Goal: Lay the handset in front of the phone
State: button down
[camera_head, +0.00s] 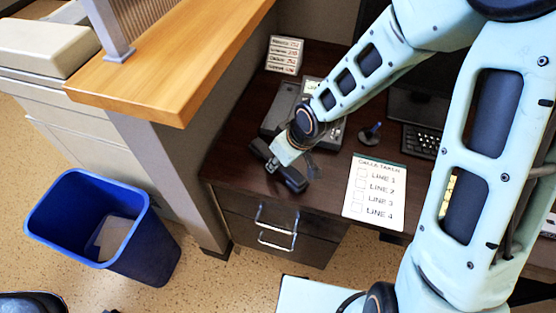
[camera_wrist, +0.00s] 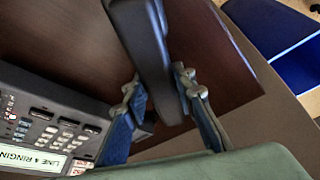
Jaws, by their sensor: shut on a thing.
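The dark handset (camera_head: 293,180) is near the desk's front edge, in front of the grey phone (camera_head: 280,108). My gripper (camera_head: 272,166) is shut on the handset. In the wrist view the handset (camera_wrist: 143,45) runs lengthwise between the two fingers of my gripper (camera_wrist: 158,88). I cannot tell whether the handset touches the desk or hangs just above it. The phone base (camera_wrist: 45,122) is apart from the handset, at the left in the wrist view, with buttons and a "LINE 4" display. My arm hides part of the phone in the head view.
The dark desk (camera_head: 235,160) holds a "CALLS TAKEN" sheet (camera_head: 374,190), a small blue-topped object (camera_head: 371,133), a keyboard (camera_head: 420,141) and a label card (camera_head: 285,55). A wooden-topped partition (camera_head: 180,65) stands left. A blue bin (camera_head: 100,230) is on the floor.

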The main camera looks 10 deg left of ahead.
jog(key=shift+f, duration=0.2)
jog(key=c, duration=1.6)
grip_release()
jog(key=shift+r, duration=0.2)
jog(key=shift+r, duration=0.25)
jog(key=p+v, duration=0.7)
jog(key=v, duration=0.4)
jog(key=shift+r, duration=0.3)
jog(key=shift+s, duration=0.1)
